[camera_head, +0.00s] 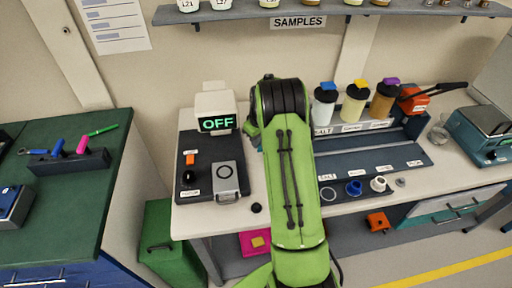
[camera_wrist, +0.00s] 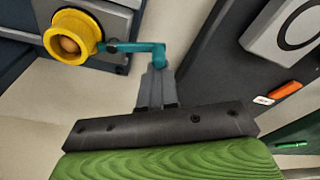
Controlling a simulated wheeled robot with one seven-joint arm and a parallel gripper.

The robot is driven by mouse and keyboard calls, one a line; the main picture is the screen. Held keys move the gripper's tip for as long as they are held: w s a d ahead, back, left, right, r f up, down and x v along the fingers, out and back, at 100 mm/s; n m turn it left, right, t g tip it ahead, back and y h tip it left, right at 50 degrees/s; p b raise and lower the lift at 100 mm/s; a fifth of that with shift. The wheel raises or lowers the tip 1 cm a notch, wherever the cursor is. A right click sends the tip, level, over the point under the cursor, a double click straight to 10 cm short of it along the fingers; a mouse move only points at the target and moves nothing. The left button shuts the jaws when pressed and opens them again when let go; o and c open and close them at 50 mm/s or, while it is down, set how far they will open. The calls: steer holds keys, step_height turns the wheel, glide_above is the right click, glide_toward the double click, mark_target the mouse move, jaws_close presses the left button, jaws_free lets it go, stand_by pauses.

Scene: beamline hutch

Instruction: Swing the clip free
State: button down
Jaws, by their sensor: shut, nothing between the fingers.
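In the wrist view a teal L-shaped clip (camera_wrist: 135,47) runs from a dark pivot beside a yellow ring (camera_wrist: 91,22) to a bent end near my fingertips. The ring has a brown round piece in its middle. My gripper (camera_wrist: 157,72) is shut, with its fingers together and nothing between them. Its tips are at or just beside the bent end of the clip; I cannot tell whether they touch. In the head view my green arm hides the gripper, the ring and most of the clip.
A box with an OFF display (camera_head: 217,124) stands behind a dark panel (camera_head: 208,192) left of my arm. Several capped bottles (camera_head: 355,103) stand in a rack to the right. The sample shelf (camera_head: 240,13) runs above. A green bench (camera_head: 75,200) is at left.

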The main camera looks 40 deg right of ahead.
steer(key=shift+s, duration=0.1)
steer(key=shift+s+a+b, duration=0.25)
steer(key=shift+s+b, duration=0.15)
steer(key=shift+s, duration=0.3)
steer(key=shift+s+a+b, duration=0.1)
steer(key=shift+s+b, duration=0.25)
steer(key=shift+s, duration=0.25)
